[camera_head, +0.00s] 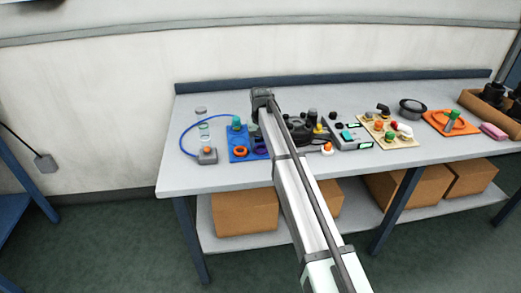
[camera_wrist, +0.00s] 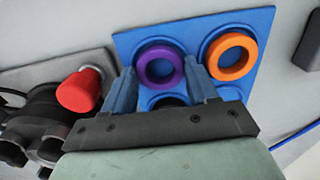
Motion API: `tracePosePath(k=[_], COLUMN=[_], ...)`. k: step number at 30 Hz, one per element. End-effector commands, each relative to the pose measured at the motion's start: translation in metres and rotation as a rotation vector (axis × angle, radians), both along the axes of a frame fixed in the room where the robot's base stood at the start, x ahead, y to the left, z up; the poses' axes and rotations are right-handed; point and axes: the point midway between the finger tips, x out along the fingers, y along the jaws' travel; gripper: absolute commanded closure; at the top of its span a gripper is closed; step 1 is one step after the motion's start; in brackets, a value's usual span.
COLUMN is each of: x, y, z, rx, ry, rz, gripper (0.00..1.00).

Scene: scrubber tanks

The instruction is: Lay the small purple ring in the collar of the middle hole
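The small purple ring (camera_wrist: 160,65) lies on a blue board (camera_wrist: 143,37) in the wrist view, and shows as a sliver of purple beside my arm in the head view (camera_head: 259,146). My gripper (camera_wrist: 160,66) is open, with one blue-grey finger on each side of the ring. I cannot tell whether the fingers touch it. An orange ring (camera_wrist: 231,56) lies on the board to the right, also seen in the head view (camera_head: 240,153). A black round shape shows partly between the fingers below the purple ring. I cannot make out the collar of the middle hole.
A red knob (camera_wrist: 80,90) and black fittings (camera_wrist: 45,120) stand close left of my gripper in the wrist view. A teal-topped part (camera_head: 236,123) is on the board.

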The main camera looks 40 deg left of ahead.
Motion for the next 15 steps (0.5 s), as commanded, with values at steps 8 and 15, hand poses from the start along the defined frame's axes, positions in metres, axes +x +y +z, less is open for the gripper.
tracePosePath(k=[8, 15], x=[0.0, 0.0001], y=[0.0, 0.0001], z=[0.0001, 0.0016], rx=[0.0, 0.0], ry=[0.0, 0.0], rz=[0.0, 0.0], gripper=[0.75, 0.8])
